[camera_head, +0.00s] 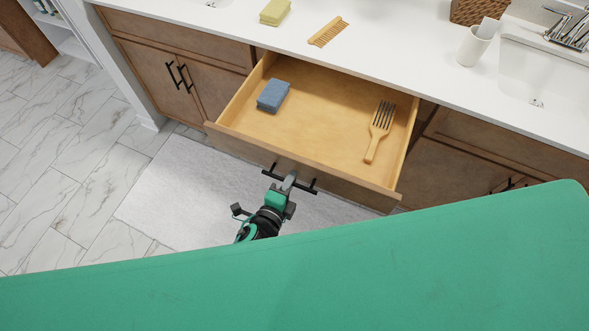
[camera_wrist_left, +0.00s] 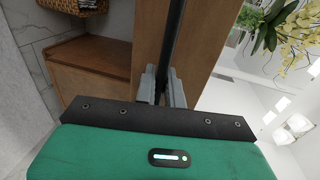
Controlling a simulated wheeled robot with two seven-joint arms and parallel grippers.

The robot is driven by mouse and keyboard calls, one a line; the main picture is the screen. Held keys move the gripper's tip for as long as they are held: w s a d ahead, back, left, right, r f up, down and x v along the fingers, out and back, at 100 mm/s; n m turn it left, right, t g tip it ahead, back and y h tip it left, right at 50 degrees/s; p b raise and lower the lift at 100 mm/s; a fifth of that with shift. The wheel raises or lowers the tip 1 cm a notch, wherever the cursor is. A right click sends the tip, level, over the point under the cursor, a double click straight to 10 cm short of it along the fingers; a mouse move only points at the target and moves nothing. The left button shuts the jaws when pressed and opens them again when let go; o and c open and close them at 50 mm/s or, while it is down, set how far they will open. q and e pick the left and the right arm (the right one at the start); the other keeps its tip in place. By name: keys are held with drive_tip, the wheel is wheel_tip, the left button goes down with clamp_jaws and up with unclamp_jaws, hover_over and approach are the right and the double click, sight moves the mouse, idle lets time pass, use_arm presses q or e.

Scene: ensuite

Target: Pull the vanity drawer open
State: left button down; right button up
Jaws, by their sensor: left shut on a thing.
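The vanity drawer (camera_head: 300,128) stands pulled out from the cabinet, its light wood inside showing. In the left wrist view the grey fingers (camera_wrist_left: 161,88) close around the dark handle bar (camera_wrist_left: 172,45), with the brown drawer front (camera_wrist_left: 205,45) behind. My right gripper is in neither view.
The white counter (camera_head: 390,62) above holds a yellow sponge (camera_head: 275,12), a comb (camera_head: 328,31), a white cup (camera_head: 475,46) and a sink (camera_head: 540,75). Cabinet doors (camera_head: 180,85) flank the drawer. A pale rug (camera_head: 165,195) lies on the floor below. My green body fills the front.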

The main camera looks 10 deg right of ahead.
use_arm(q)
drive_tip(key=shift+s+a, duration=0.2)
drive_tip(key=shift+s, duration=0.1)
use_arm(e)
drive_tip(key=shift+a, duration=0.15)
use_arm(q)
drive_tip(key=c, duration=1.9)
unclamp_jaws()
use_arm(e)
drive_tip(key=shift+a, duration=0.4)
